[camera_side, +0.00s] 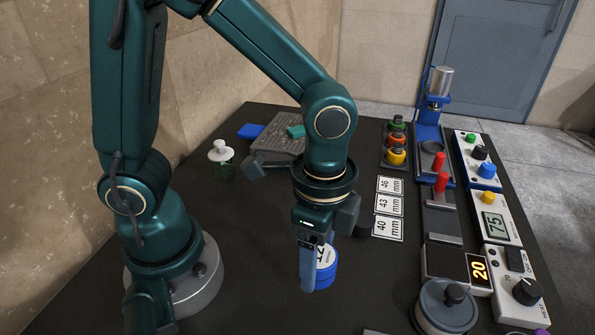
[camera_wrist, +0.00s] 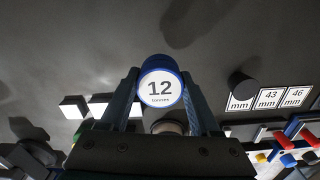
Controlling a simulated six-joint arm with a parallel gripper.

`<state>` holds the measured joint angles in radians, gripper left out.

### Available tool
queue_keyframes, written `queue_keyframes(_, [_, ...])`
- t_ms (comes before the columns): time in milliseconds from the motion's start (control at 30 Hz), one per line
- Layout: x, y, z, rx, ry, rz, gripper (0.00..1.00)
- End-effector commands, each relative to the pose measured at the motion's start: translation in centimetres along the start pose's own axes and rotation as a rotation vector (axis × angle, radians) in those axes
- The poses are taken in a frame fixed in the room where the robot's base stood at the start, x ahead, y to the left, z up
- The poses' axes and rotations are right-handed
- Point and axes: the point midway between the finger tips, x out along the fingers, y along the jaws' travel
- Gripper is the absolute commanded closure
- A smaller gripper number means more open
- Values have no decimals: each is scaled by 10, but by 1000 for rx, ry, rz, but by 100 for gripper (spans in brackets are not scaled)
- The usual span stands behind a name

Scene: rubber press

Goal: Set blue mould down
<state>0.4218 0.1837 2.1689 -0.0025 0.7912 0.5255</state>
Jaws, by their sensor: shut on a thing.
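The blue mould (camera_side: 326,270) is a short blue cylinder with a white round face marked 12. It shows in the side view at the front middle, partly hidden by a finger. In the wrist view the blue mould (camera_wrist: 160,85) shows its white face and blue rim between the two fingertips. My gripper (camera_side: 315,268) points down and is shut on the mould; it also shows in the wrist view (camera_wrist: 160,100). The mould is low over the dark table (camera_side: 250,290). I cannot tell whether its underside touches the table.
White cards marked 40 (camera_side: 388,229), 43 (camera_side: 389,205) and 46 (camera_side: 390,185) lie right of my gripper. A black cylinder (camera_wrist: 243,87) stands beside the 40 card. A lidded grey pot (camera_side: 447,308) and control boxes (camera_side: 510,290) line the right. The front-left table is clear.

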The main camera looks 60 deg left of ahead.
Motion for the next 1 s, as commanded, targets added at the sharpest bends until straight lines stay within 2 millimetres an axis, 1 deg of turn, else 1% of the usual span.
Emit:
queue_keyframes(33, [5,5,-6,6,-2,1,100])
queue_keyframes(167, [10,12,-13,0,1,0,100])
queue_keyframes(267, [17,13,-14,-1,-2,1,100])
queue_keyframes(400, [38,13,-13,-2,-5,2,100])
queue_keyframes(533, [50,12,-13,-2,-2,0,100])
queue_keyframes(967, [55,12,-14,-2,1,-1,100])
queue_keyframes(1000, [54,12,-14,-2,1,-2,21])
